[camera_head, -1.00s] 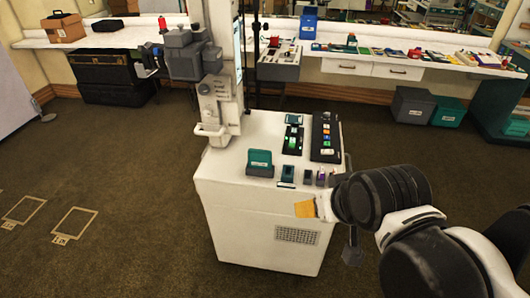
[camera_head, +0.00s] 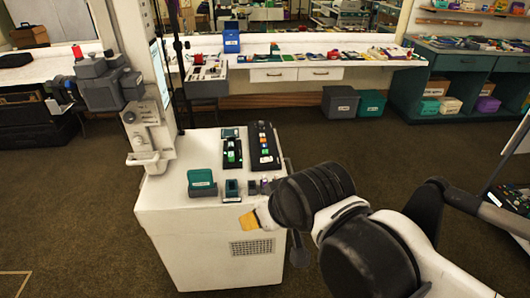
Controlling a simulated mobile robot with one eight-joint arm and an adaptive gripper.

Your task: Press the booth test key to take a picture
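A white booth cabinet (camera_head: 190,225) stands left of centre, with a tall column and a camera-like head (camera_head: 105,82) at its left. Its top carries a black panel with green and orange keys (camera_head: 231,152) and a longer black panel with coloured keys (camera_head: 263,147). A teal box (camera_head: 201,183) and small teal and dark items (camera_head: 232,188) sit along the front edge. I cannot tell which key is the test key. My gripper (camera_head: 254,217) is near the cabinet's front right edge; my dark wrist mostly hides its fingers, and an orange patch shows beside it.
A long white counter (camera_head: 380,58) with drawers and small goods runs along the back. Grey (camera_head: 340,102) and teal (camera_head: 371,103) bins stand beneath it. A dark teal cabinet (camera_head: 450,75) is at the right. Brown carpet between is clear.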

